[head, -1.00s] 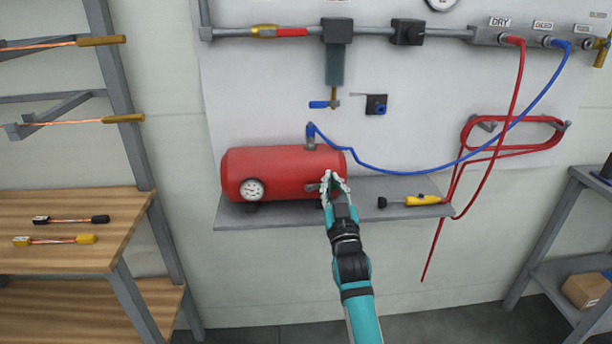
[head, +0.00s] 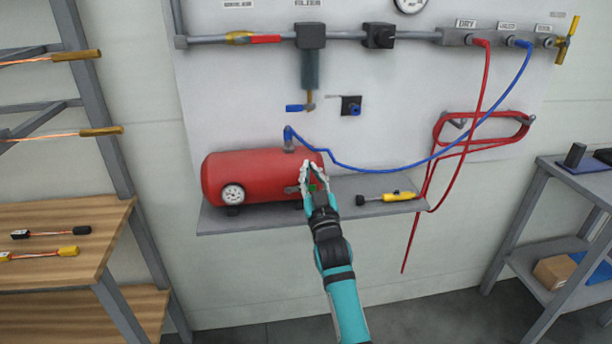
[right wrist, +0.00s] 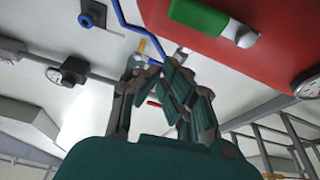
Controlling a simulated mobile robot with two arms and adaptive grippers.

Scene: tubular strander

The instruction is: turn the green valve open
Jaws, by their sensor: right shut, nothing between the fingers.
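The red tank (head: 255,175) lies on a grey wall shelf, with a gauge (head: 233,194) at its left end. The green valve handle (right wrist: 200,18) shows clearly in the right wrist view, beside the red tank surface (right wrist: 265,35). In the head view only a small green part (head: 313,187) shows among the fingers at the tank's right end. My right gripper (head: 310,172) is shut and empty in front of that end. In the right wrist view its fingertips (right wrist: 155,68) are below and left of the green handle, apart from it. My left gripper is not in view.
The grey shelf (head: 260,220) runs under the tank. A yellow-handled tool (head: 395,196) lies on it to the right. A blue hose (head: 400,166) arches from the tank's top, and a red hose (head: 480,130) hangs coiled on the wall. A wooden table (head: 60,225) stands left.

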